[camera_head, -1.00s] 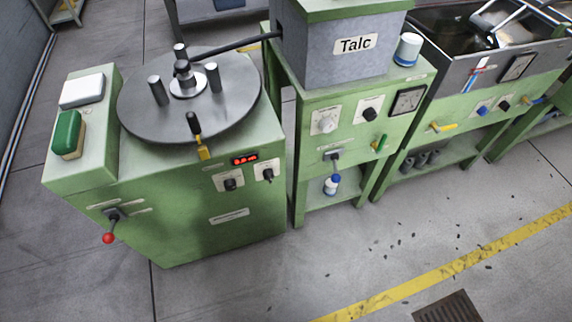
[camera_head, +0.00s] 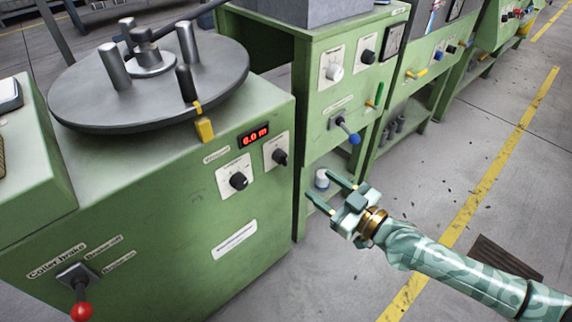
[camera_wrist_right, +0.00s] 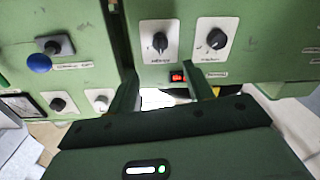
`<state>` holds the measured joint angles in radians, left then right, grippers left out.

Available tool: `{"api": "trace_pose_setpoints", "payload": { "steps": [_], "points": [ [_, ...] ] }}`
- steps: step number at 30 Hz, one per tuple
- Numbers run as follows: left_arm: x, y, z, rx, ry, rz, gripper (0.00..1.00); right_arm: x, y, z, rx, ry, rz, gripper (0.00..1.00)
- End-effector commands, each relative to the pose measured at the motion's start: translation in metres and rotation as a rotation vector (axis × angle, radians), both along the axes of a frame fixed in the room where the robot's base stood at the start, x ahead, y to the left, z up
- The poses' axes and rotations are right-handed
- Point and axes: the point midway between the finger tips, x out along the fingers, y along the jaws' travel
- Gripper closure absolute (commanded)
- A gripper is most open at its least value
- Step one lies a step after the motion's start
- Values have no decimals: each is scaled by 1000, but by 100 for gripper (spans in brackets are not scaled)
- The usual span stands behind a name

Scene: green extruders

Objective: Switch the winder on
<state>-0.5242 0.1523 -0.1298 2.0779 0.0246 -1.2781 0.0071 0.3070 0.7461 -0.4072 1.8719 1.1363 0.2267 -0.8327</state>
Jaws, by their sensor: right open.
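The winder (camera_head: 150,215) is a green cabinet with a round grey turntable (camera_head: 90,100) on top. Its front has a red lit display (camera_head: 254,136), a left black knob (camera_head: 238,181) and a right black knob (camera_head: 280,157), each on a white plate. A red-balled lever (camera_head: 82,308) is at lower left. My right gripper (camera_head: 322,188) is open and empty, right of the knobs and apart from the winder. In the right wrist view, its fingers (camera_wrist_right: 168,92) frame the display (camera_wrist_right: 177,76), with two knobs (camera_wrist_right: 160,42) above. The knob labels are too small to read.
A second green machine with a blue-balled lever (camera_head: 350,132) stands right of the winder, with a small white container (camera_head: 322,180) low down. More green machines stand farther right. The floor by the yellow line (camera_head: 490,175) is open.

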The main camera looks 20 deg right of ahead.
Motion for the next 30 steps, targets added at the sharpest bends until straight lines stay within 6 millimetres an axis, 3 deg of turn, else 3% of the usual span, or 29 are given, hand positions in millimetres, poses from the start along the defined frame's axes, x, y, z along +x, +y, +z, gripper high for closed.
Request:
{"api": "trace_pose_setpoints", "payload": {
  "steps": [6,12,18,27,30],
  "points": [
    [11,-14,-1,-49,-49,12,46,54,23,-2,7,0,-3,49],
    [17,-20,0,-70,-72,18,46,90,38,-2,3,2,0,49],
    [20,-22,1,-81,-84,21,46,106,45,-2,0,3,-1,49],
    [20,-23,1,-83,-86,22,46,108,46,-2,0,3,0,49],
    [20,-23,1,-83,-86,22,46,108,46,-2,0,3,0,76]
  ]
}}
